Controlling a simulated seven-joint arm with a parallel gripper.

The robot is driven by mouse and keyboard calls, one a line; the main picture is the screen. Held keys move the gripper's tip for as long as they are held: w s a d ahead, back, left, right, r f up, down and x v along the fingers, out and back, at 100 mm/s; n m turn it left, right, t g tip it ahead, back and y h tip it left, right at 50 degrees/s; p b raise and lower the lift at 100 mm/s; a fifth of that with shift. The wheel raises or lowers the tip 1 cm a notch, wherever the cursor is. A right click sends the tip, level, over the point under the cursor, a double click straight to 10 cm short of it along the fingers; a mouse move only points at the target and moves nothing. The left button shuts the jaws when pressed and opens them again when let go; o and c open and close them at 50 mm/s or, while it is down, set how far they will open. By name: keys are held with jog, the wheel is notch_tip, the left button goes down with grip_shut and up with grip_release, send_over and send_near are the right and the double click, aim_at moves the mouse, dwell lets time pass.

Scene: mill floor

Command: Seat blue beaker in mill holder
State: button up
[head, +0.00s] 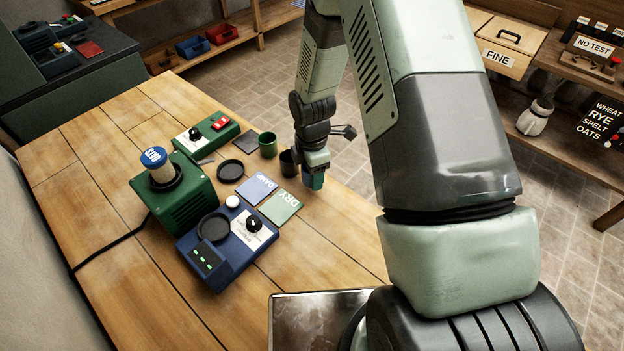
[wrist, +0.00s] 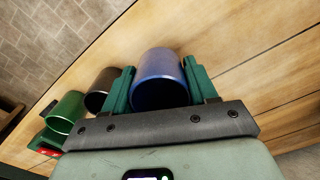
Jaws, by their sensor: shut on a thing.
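My gripper (head: 314,180) is over the far right part of the table, fingers pointing down. In the wrist view the two green fingers of my gripper (wrist: 160,90) are shut on the blue beaker (wrist: 158,64), one on each side, with its open mouth towards the camera. In the head view the beaker is mostly hidden by the fingers. I cannot tell whether it touches the table. A blue machine (head: 208,271) has a round black holder (head: 214,227) on top, empty. A green machine (head: 187,207) bears a capped jar (head: 161,169).
A dark beaker (head: 288,163) stands close to the left of my gripper, a green beaker (head: 267,144) beyond it. A black disc (head: 231,170), a blue card (head: 257,187) and a green card (head: 281,206) lie nearby.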

jog(key=r, duration=0.5)
jog(key=shift+w+a+r, duration=0.25)
jog(key=shift+a+r, duration=0.05)
jog(key=shift+r, duration=0.1)
jog(key=w+a+f, duration=0.1)
jog(key=w+a, duration=0.2)
jog(key=a, duration=0.8)
jog(key=w+a+f, duration=0.1)
jog(key=w+a, duration=0.3)
jog(key=a, duration=0.7)
jog(key=shift+s+d+f, duration=0.1)
jog(key=shift+f, duration=1.35)
jog(key=shift+s+d+f, duration=0.1)
jog(key=shift+f, duration=1.35)
jog(key=shift+f, duration=0.25)
jog(key=shift+r, duration=0.4)
jog(key=shift+r, duration=0.4)
jog(key=shift+f, duration=0.6)
jog(key=shift+r, duration=0.6)
